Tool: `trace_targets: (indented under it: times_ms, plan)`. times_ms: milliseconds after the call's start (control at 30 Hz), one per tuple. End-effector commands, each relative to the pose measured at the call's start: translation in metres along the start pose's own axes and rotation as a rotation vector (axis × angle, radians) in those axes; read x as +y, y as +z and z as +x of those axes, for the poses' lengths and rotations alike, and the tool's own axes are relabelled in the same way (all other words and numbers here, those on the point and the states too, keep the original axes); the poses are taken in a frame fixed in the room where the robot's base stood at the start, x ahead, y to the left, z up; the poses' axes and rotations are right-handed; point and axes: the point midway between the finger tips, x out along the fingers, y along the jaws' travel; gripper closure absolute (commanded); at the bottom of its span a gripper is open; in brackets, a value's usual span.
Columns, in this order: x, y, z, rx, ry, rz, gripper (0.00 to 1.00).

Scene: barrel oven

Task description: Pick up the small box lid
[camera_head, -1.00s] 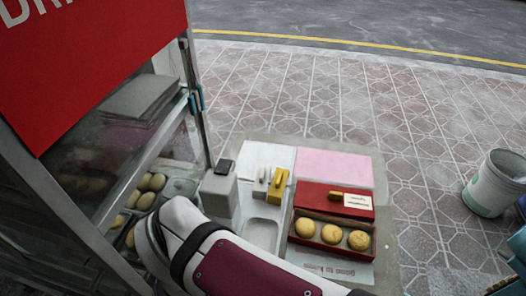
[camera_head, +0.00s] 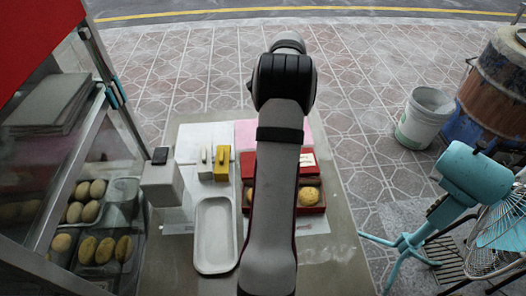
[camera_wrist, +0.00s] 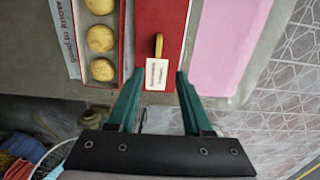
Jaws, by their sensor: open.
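The red lid (camera_wrist: 165,25) with a yellow handle (camera_wrist: 158,45) and a white label (camera_wrist: 156,74) lies beside the red box (camera_wrist: 122,40). The box holds yellow round buns (camera_wrist: 100,38). My gripper (camera_wrist: 160,75) is open in the wrist view, its two green fingers pointing at the label end of the lid, one towards each long edge. I cannot tell whether they touch it. In the head view my arm covers most of the lid (camera_head: 308,158) and the box, and my gripper is hidden.
A pink sheet (camera_wrist: 222,40) lies beside the lid. In the head view a white tray (camera_head: 214,235), a yellow block (camera_head: 221,163) and a grey dispenser (camera_head: 160,184) stand left of my arm. A glass case with buns is far left. A white bucket (camera_head: 424,118) and teal fan stand right.

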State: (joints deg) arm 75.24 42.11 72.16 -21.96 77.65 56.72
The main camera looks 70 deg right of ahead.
Motion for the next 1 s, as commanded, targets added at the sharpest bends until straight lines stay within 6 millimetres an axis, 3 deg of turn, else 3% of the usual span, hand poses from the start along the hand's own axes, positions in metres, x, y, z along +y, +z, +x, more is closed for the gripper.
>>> trace_targets:
  times_ms: [133, 500, 633, 833, 1000]
  plan:
    - [0.001, 0.001, 0.044, -0.001, 0.005, -0.004, 0.5]
    - [0.005, 0.004, 0.108, -0.001, 0.003, -0.006, 0.5]
    - [0.004, 0.004, 0.123, 0.0, 0.0, -0.005, 0.5]
    - [0.004, 0.004, 0.124, 0.001, -0.002, -0.005, 0.5]
    - [0.004, 0.004, 0.123, 0.001, -0.002, -0.005, 0.79]
